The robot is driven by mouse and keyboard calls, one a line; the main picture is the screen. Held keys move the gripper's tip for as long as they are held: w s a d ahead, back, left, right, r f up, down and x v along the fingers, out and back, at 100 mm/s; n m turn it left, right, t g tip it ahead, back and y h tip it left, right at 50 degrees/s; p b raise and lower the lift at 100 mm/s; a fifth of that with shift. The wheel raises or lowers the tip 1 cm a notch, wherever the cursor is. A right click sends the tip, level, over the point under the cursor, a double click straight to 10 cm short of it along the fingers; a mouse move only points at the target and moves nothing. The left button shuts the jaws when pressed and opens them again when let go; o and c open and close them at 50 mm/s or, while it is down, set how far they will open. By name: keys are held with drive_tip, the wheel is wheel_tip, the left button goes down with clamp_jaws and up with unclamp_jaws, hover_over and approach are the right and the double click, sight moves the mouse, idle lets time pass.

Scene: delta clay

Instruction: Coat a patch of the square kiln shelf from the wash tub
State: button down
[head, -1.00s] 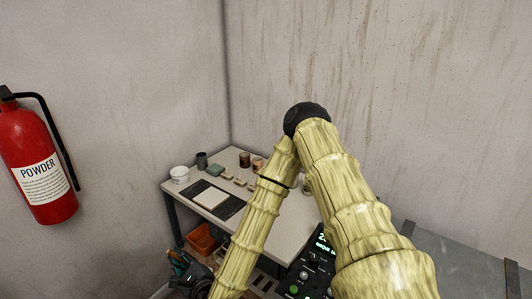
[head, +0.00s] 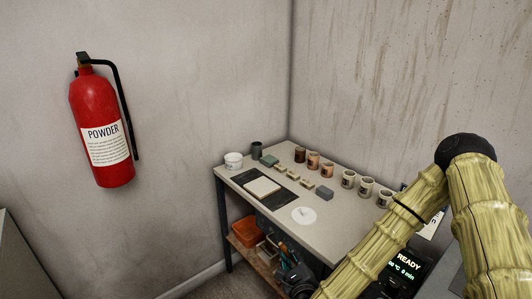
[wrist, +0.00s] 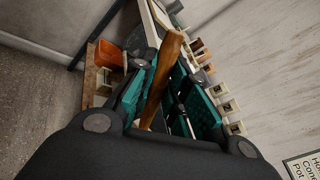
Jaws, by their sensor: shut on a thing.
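The square kiln shelf (head: 263,187) is a pale square slab lying flat on a dark mat on the table. A white tub (head: 234,160), which looks like the wash tub, stands at the table's far left corner; its contents cannot be made out. My gripper (wrist: 163,80) is shut on the brown wooden handle of a tool (wrist: 170,50), likely a brush; its far end is hard to make out in the wrist view. In the head view my gripper (head: 286,256) is low in front of the table's front edge, apart from the shelf and tub.
On the table (head: 290,190) are a dark cup (head: 256,149), green block (head: 269,160), grey block (head: 324,192), white disc (head: 303,216), and several small pots (head: 348,179). An orange bin (head: 244,232) sits below. A lit READY display (head: 408,267) is at lower right.

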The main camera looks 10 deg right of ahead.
drive_tip(key=f, duration=0.1)
drive_tip(key=a+f+b, duration=0.1)
drive_tip(key=f+b, duration=0.1)
drive_tip(key=f, duration=0.1)
drive_tip(key=shift+s+a, duration=0.2)
drive_tip(key=shift+s, duration=0.1)
